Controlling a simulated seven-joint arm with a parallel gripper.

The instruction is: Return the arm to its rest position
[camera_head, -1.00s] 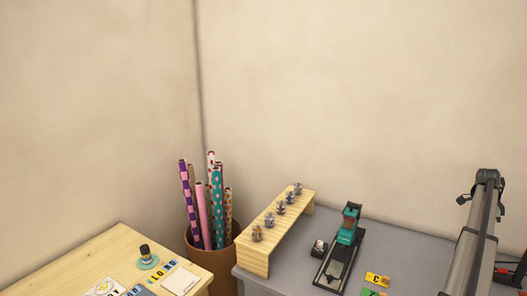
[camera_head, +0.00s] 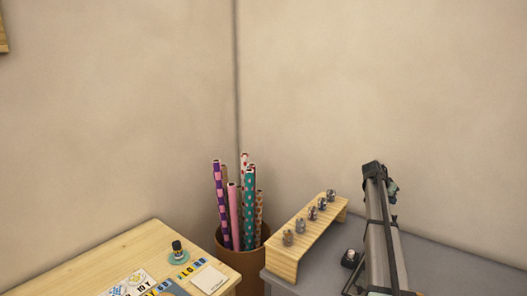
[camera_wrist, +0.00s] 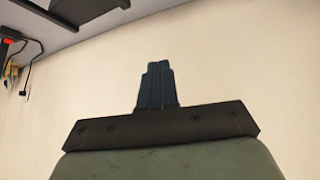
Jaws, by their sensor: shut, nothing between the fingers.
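My gripper (camera_wrist: 157,85) shows in the wrist view as two dark blue-grey fingers pressed together above a dark mounting plate. It is shut with nothing between the fingers. A plain cream wall fills most of the picture behind it, and the fingers touch nothing. I cannot make out my gripper in that view.
A brown bin (camera_head: 243,262) holds rolled patterned paper. A light wooden table (camera_head: 90,262) at the left bears a stamp (camera_head: 177,250) on a teal pad and cards.

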